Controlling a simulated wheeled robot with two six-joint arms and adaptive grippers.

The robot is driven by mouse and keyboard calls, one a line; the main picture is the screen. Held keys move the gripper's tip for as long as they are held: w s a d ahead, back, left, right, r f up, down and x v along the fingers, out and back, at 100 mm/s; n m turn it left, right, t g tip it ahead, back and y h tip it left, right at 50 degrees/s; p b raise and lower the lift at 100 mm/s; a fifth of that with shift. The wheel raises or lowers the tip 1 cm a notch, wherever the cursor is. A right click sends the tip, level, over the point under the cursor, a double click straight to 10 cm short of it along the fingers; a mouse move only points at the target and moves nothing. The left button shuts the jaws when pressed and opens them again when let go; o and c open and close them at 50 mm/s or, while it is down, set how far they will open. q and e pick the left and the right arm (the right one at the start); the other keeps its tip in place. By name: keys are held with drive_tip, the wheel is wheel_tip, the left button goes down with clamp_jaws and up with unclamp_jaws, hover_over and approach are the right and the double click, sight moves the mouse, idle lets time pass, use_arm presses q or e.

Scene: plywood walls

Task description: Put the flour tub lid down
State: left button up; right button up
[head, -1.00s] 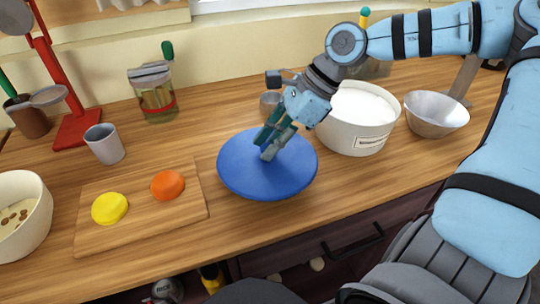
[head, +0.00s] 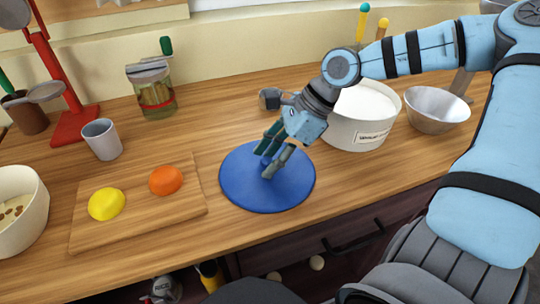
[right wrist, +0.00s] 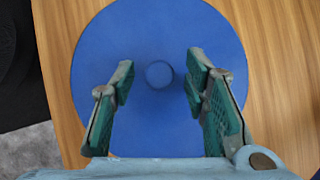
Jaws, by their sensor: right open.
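The blue round flour tub lid (head: 245,190) lies flat on the wooden counter, right of the cutting board. Its small knob shows in the right wrist view (right wrist: 159,74). My right gripper (head: 269,169) is just above the lid, its fingers on either side of the knob. In the right wrist view the two fingers (right wrist: 160,85) are apart with a gap on each side of the knob. The white flour tub (head: 358,134) stands uncovered behind and to the right, full of white flour. My left gripper is not in view.
A cutting board (head: 140,226) with a yellow piece (head: 106,204) and an orange piece (head: 166,180) is left of the lid. A metal bowl (head: 436,112) is right of the tub. A grey cup (head: 102,139) and a jar (head: 152,92) stand behind. The counter's front edge is close to the lid.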

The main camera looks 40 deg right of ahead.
drive_tip(key=shift+r, duration=0.1)
drive_tip(key=shift+r, duration=0.2)
drive_tip(key=v, duration=1.1)
drive_tip(key=shift+s+d+r+p, duration=0.15)
drive_tip(key=shift+d+r+p, duration=0.1)
drive_tip(key=shift+p, duration=0.1)
